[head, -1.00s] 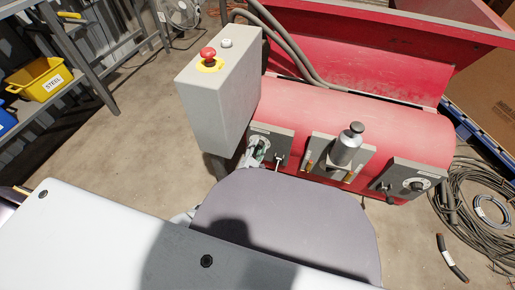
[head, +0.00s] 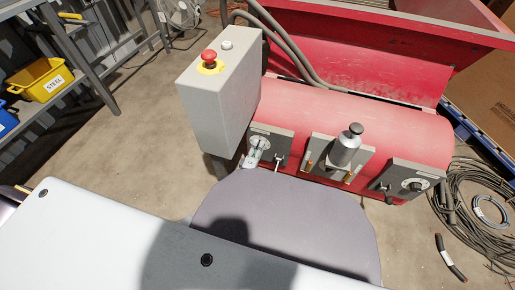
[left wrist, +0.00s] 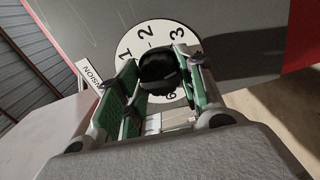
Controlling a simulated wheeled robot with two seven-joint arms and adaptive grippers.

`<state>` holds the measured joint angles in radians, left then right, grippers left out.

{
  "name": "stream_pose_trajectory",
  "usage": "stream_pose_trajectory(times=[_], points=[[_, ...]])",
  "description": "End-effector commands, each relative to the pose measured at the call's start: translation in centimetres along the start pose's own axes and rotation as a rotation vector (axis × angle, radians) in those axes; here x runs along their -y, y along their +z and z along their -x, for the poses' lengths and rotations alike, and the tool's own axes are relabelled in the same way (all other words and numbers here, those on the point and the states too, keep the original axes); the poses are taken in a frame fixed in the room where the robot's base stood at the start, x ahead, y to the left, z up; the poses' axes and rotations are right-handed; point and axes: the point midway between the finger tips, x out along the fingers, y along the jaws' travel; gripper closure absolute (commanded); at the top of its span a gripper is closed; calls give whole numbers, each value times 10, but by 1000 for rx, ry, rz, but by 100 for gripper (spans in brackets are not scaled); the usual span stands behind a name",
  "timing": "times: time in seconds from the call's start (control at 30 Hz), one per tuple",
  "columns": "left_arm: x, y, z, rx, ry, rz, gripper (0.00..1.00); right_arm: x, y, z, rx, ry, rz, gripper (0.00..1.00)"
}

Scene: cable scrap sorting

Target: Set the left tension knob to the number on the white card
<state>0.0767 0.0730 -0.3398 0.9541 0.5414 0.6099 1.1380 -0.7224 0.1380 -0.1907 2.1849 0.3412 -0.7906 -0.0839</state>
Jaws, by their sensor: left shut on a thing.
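The left tension knob (left wrist: 158,68) is black and sits in the middle of a white number dial (left wrist: 140,35). The dial shows 1, 2 and 3 around its upper edge; its lower part is largely hidden by my fingers. My left gripper (left wrist: 160,80) is shut on the knob, with green pads on both sides of it. Which number the knob points to cannot be seen. I cannot make out a white card. My right gripper is not in view.
A grey control box with a red emergency button (head: 208,56) stands close to the left panel. A metal cylinder (head: 345,148) stands on the middle panel. Cable coils (head: 490,210) lie on the floor at right.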

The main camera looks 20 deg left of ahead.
Motion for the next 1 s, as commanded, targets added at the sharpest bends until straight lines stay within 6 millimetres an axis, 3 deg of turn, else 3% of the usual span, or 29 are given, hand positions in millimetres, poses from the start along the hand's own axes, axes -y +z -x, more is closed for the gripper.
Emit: stream_pose_trajectory(times=[1.0], points=[[1, 2, 1, 3, -3, -866, 86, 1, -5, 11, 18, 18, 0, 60]])
